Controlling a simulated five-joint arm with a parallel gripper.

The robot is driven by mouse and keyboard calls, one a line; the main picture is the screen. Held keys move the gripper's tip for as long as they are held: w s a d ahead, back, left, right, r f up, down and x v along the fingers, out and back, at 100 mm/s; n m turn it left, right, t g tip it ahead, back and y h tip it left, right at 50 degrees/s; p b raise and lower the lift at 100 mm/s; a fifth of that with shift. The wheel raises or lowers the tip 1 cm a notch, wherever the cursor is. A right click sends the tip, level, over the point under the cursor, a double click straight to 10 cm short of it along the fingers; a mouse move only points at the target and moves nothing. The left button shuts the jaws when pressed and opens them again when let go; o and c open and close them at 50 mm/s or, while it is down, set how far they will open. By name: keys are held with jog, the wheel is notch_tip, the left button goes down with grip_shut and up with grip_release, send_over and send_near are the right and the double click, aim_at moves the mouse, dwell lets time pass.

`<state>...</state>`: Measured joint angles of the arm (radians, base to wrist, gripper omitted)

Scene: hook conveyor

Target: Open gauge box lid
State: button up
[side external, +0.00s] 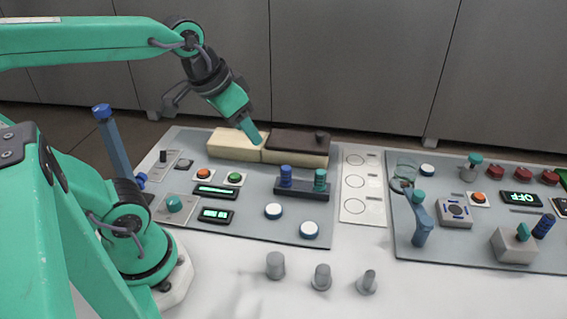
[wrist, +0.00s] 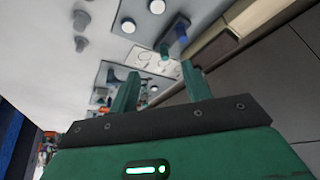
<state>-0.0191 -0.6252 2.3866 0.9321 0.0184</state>
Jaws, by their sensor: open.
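A long cream box (side external: 222,143) lies at the back of the left grey panel. Its right part is topped by a dark brown lid (side external: 290,141) with a dark knob (side external: 322,136) near the right end. I take this to be the gauge box; no label is readable. My gripper (side external: 256,139) points down over the box, near where the cream and brown parts meet. Whether it touches the box cannot be told. In the wrist view my gripper (wrist: 162,86) is open, with nothing between its fingers. The box's cream part (wrist: 250,14) shows at the upper right there.
In front of the box, a dark block (side external: 301,190) holds blue and teal pegs. Buttons and small displays sit left of it. A white strip with circles (side external: 362,185) lies to the right, then a second panel (side external: 440,252). Several grey posts (side external: 322,277) stand on the front table.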

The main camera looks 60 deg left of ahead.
jog(key=w+a+r+g, duration=0.1)
jog(key=w+a+r, duration=0.1)
jog(key=w, duration=0.6)
jog(key=g, duration=0.4)
send_over(321, 133)
jog(key=f, duration=1.2)
jog(key=shift+s+d, duration=0.1)
jog(key=shift+s, duration=0.1)
jog(key=shift+w+f, duration=0.15)
jog(key=shift+f, duration=0.15)
jog(key=shift+f, duration=3.75)
grip_shut()
